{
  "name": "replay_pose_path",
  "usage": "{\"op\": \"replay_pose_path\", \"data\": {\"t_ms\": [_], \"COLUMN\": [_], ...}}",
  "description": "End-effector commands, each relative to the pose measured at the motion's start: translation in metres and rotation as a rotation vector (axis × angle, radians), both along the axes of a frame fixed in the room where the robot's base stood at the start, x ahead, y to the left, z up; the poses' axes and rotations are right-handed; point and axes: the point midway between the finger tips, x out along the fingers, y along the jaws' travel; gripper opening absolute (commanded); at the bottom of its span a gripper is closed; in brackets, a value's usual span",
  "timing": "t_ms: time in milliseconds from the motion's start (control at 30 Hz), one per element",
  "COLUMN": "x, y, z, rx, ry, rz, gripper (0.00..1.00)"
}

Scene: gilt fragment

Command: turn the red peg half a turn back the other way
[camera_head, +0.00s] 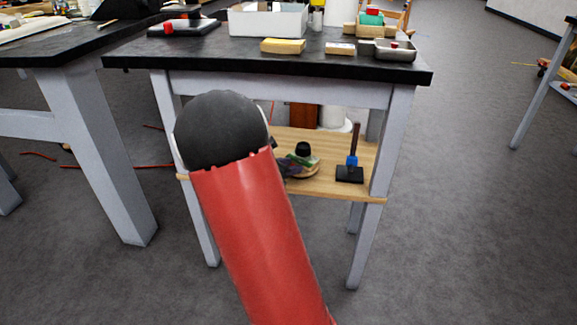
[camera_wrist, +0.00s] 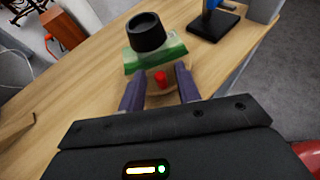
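The red peg (camera_wrist: 160,78) is small and shows in the wrist view between my gripper's fingers, over a brown wooden piece (camera_wrist: 158,98) on the lower shelf. My gripper (camera_wrist: 161,75) is open. Its two dark purple fingers stand on either side of the peg, with a visible gap on each side. I cannot tell the peg's turn angle. In the head view my red arm hides the peg and most of my gripper.
Just beyond the peg is a green block (camera_wrist: 158,61) with a black cylinder (camera_wrist: 147,31). A black-based stand with a blue part (camera_head: 350,172) is to the right on the wooden shelf (camera_head: 330,187). The dark tabletop (camera_head: 220,55) is above; its legs flank the shelf.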

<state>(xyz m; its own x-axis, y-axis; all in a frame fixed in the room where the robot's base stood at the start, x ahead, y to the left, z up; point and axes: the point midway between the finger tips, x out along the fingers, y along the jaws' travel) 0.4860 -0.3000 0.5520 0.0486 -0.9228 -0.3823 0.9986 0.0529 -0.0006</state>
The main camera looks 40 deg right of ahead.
Motion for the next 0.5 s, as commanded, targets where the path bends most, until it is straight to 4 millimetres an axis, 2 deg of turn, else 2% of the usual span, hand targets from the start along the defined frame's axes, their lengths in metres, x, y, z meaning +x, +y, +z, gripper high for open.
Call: {"op": "replay_pose_path", "data": {"t_ms": [33, 233, 500], "x": [0.0001, 0.0001, 0.0007], "y": [0.0002, 0.0004, 0.0007], "z": [0.0001, 0.0001, 0.0006], "rx": [0.0, 0.0, 0.001], "ry": [0.0, 0.0, 0.0], "rz": [0.0, 0.0, -0.004], "gripper": [0.26, 0.0, 0.0]}}
